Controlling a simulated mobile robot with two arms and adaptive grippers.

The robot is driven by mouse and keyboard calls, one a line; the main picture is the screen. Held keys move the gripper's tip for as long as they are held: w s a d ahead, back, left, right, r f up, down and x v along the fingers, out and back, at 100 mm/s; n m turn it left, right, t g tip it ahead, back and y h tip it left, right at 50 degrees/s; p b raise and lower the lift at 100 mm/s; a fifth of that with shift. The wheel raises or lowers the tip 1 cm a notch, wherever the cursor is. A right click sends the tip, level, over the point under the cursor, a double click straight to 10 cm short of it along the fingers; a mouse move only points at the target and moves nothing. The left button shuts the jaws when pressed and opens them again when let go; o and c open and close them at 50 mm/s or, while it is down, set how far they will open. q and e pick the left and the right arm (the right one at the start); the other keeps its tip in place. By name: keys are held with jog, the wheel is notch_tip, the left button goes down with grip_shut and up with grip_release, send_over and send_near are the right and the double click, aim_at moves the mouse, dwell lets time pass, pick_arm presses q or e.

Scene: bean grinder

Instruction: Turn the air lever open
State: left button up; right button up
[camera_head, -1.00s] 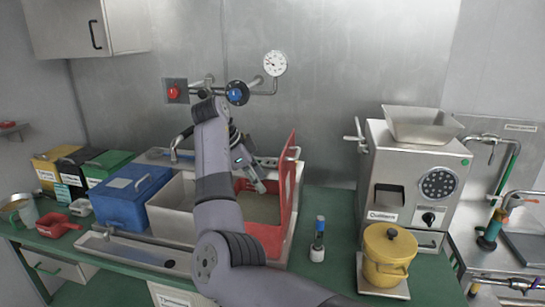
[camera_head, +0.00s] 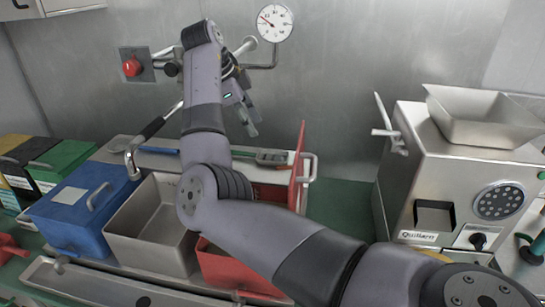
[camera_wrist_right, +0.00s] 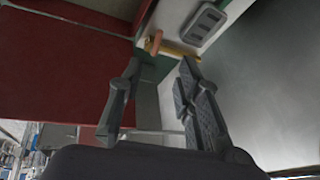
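The air pipe (camera_head: 262,67) runs along the metal back wall to a round pressure gauge (camera_head: 270,22). I cannot make out the air lever; my right arm covers the part of the pipe where the blue round knob showed earlier. My right gripper (camera_head: 246,116) is in front of the wall, below the gauge and above the back rail, with its fingers pointing down and to the right. In the right wrist view the two fingers of the gripper (camera_wrist_right: 160,100) stand apart with nothing between them. My left gripper is not in view.
A red button (camera_head: 132,67) is on the wall at left. The open red lid (camera_head: 299,165) stands upright right of my gripper. A blue box (camera_head: 85,207), a grey bin (camera_head: 125,222) and a red bin (camera_head: 225,270) lie below. The grinder (camera_head: 440,190) stands at right.

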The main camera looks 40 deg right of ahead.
send_near(285, 167)
jog(key=f+p, duration=0.1)
jog(key=f, duration=0.1)
jog(key=f+p, duration=0.1)
jog(key=w+d+f+p, duration=0.1)
jog(key=f, duration=0.1)
jog(key=shift+f, duration=0.3)
jog(key=shift+x, duration=0.75)
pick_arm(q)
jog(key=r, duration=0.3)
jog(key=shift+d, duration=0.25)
pick_arm(e)
jog(key=shift+c, duration=0.2)
jog(key=c, duration=0.7)
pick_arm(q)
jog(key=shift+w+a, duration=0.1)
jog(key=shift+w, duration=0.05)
